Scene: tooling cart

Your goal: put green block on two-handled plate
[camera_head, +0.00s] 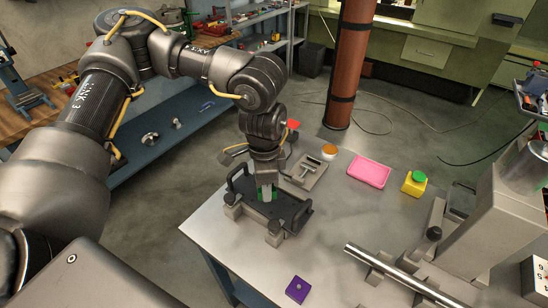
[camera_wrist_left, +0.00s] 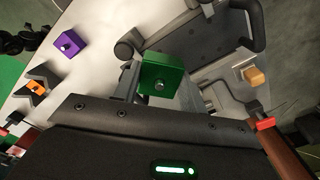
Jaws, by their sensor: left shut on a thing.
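My left gripper (camera_head: 266,186) points down over the dark two-handled plate (camera_head: 284,206) near the table's left corner. It is shut on the green block (camera_head: 268,195), which is partly hidden by the fingers in the head view. In the left wrist view the green block (camera_wrist_left: 161,73) sits at the fingers, with a metal stud on its face. A black handle of the plate (camera_wrist_left: 262,30) shows behind it. The block is over the plate's middle; I cannot tell whether it touches the surface. My right gripper is not in view.
A metal fixture (camera_head: 305,172), a white and orange round piece (camera_head: 329,152), a pink tray (camera_head: 369,171) and a yellow block with green top (camera_head: 414,183) stand behind the plate. A purple block (camera_head: 298,289) lies in front. A metal rod assembly (camera_head: 385,268) is at right.

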